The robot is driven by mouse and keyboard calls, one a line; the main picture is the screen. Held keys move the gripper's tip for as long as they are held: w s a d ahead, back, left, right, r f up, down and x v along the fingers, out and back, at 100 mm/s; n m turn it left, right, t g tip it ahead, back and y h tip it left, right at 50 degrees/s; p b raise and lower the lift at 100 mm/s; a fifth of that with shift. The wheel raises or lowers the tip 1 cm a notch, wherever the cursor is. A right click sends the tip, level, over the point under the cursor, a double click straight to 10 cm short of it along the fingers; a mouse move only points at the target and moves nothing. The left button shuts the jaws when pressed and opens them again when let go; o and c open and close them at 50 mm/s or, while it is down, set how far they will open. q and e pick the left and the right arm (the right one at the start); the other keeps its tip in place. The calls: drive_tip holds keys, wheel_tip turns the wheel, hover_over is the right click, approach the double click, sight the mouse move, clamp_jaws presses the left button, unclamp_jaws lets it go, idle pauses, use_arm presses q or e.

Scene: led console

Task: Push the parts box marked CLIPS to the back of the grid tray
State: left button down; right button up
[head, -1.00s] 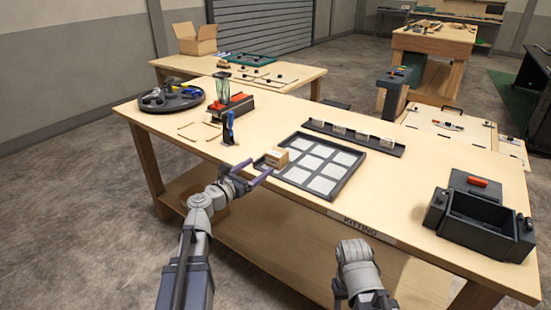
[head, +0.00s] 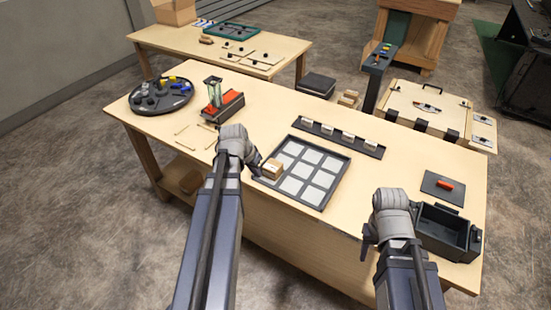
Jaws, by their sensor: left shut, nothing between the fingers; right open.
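The parts box (head: 272,168) is a small tan carton with a pale label, too small to read here. It sits at the left front corner area of the grid tray (head: 334,186), a dark frame with pale square cells. My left gripper (head: 247,162) is just left of the box; its fingers are mostly hidden behind my wrist, and it looks shut and empty. Whether it touches the box I cannot tell. My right gripper (head: 368,242) is open and empty, low at the right beside the dark bin.
A dark rail with white blocks (head: 338,138) lies behind the tray. The open dark bin (head: 446,232) and a plate with a red handle (head: 443,186) are at right. A red device (head: 222,105) and a round dark tray (head: 161,97) are at left.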

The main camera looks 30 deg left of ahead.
sight(268, 180)
use_arm(q)
drive_tip(key=shift+s+a+r+m+g+y, duration=0.3)
drive_tip(key=shift+a+r+m, duration=0.1)
drive_tip(key=shift+m, duration=0.3)
use_arm(e)
drive_tip(key=shift+w+d+r, duration=0.1)
drive_tip(key=shift+d+r, duration=0.05)
drive_tip(key=shift+r, duration=0.4)
use_arm(q)
drive_tip(key=shift+w+f, duration=0.1)
drive_tip(key=shift+f, duration=0.05)
use_arm(e)
drive_tip(key=shift+f, duration=0.1)
use_arm(q)
drive_tip(key=b+x, duration=1)
drive_tip(key=shift+f, duration=0.15)
drive_tip(key=w, duration=0.3)
drive_tip(key=shift+w+d+r+p, duration=0.2)
drive_tip(key=shift+w+r+p, duration=0.1)
drive_tip(key=shift+w+p, duration=0.1)
use_arm(e)
wheel_tip(268, 180, down, 9)
use_arm(q)
drive_tip(key=shift+w, duration=0.15)
use_arm(e)
drive_tip(key=shift+f, duration=0.1)
